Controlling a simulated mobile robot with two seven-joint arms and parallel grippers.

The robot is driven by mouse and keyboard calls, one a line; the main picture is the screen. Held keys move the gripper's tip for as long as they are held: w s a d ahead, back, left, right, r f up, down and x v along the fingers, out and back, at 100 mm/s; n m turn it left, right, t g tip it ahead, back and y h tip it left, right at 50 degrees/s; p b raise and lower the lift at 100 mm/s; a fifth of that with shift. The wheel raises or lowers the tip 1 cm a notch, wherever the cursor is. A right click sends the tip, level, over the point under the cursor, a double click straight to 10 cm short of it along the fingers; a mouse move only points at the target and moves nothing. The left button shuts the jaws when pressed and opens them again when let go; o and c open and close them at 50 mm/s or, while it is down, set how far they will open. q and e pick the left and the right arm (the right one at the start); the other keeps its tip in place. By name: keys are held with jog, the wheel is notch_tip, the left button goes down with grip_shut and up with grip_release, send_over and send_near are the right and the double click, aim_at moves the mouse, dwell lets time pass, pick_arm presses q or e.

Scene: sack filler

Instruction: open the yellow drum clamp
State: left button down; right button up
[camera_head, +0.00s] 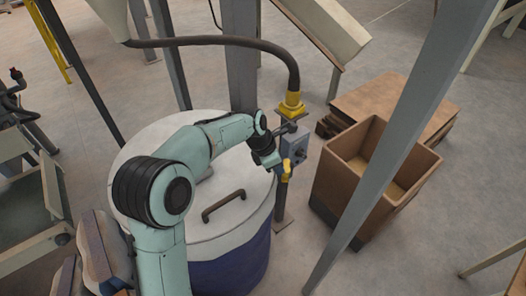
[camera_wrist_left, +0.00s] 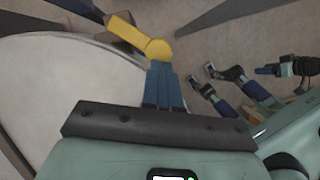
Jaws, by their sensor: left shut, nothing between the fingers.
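The yellow drum clamp (camera_head: 287,171) is a small yellow lever at the right rim of the white-lidded drum (camera_head: 225,218). In the left wrist view the clamp (camera_wrist_left: 128,34) shows as a yellow bar with a round end. My left gripper (camera_head: 276,163) is right beside the clamp in the head view. In the wrist view its blue fingers (camera_wrist_left: 161,70) are together and empty, with their tips at the clamp's round end. I cannot tell whether they touch it. Arm parts with blue pieces at the right of the wrist view are too unclear to tell as my right gripper.
A grey control box (camera_head: 297,147) on a post stands close beside the clamp, under a dark hose with a yellow fitting (camera_head: 291,105). A brown open bin (camera_head: 358,190) stands to the right. Grey frame posts rise around the drum. A dark handle (camera_head: 223,205) sits on the lid.

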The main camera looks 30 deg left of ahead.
pick_arm(q)
jog(key=shift+d, duration=0.4)
jog(key=shift+w+d+f+p, duration=0.1)
jog(key=shift+d+p, duration=0.15)
jog(key=shift+p, duration=0.05)
jog(key=shift+a, duration=0.1)
dwell(0.4)
